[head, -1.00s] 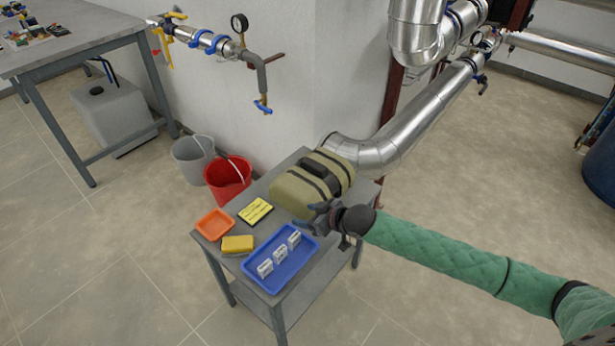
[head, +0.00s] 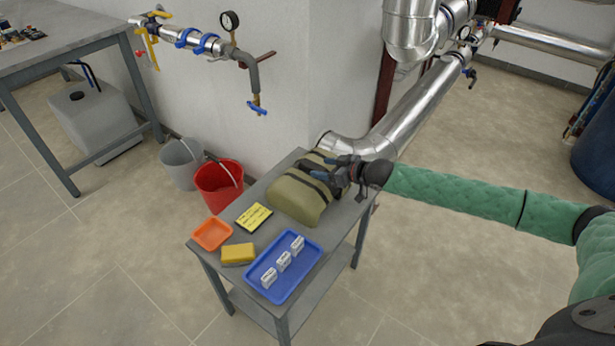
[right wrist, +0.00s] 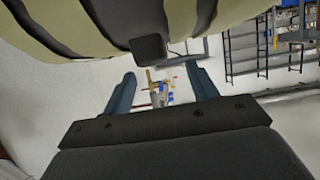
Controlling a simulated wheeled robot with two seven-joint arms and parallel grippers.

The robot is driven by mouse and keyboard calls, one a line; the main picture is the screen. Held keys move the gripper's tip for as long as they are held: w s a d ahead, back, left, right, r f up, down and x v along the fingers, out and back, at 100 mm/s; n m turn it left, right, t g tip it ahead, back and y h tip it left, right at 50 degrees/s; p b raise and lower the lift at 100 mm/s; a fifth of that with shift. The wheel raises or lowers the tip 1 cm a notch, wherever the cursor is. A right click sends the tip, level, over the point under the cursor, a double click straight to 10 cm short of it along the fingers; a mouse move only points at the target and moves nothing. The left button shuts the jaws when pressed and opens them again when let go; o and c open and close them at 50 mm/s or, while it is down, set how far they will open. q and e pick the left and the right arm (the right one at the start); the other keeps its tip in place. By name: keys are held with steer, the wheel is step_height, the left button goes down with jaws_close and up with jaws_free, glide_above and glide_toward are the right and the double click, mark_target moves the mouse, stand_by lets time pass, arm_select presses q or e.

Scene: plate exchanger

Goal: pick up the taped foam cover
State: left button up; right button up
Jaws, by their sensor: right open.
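The taped foam cover (head: 294,198) is an olive block with rounded edges and dark tape bands. It lies on the grey cart (head: 335,240), near its back end. In the right wrist view the cover (right wrist: 200,15) fills the top, with a dark block (right wrist: 150,49) hanging into the space above the fingertips. My right gripper (head: 322,170) is open at the cover's right side and hides part of its top in the head view. In the right wrist view the gripper's fingers (right wrist: 160,74) are apart with nothing between them. My left gripper is not in view.
A blue tray (head: 262,292) with small white boxes, a yellow sponge (head: 238,254), an orange tray (head: 212,234) and a yellow-labelled item (head: 254,216) share the cart. A silver pipe (head: 400,120) passes close behind the cover. Red (head: 219,189) and grey (head: 181,163) buckets stand left.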

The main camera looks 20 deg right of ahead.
mark_target(314, 166)
steer(key=shift+w+a+f, duration=0.15)
steer(key=shift+w+a, duration=0.1)
steer(key=shift+w, duration=0.15)
steer(key=p+x, duration=0.1)
steer(key=x, duration=0.3)
steer(key=shift+w+d+f, duration=0.1)
steer(key=shift+w+d, duration=0.05)
steer(key=shift+w, duration=0.1)
steer(key=shift+w+a+f, duration=0.3)
steer(key=shift+w+f, duration=0.05)
steer(key=shift+w, duration=0.1)
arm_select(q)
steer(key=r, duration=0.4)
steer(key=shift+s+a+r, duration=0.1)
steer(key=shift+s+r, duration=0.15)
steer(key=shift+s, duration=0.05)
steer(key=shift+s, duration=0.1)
arm_select(e)
jaws_close()
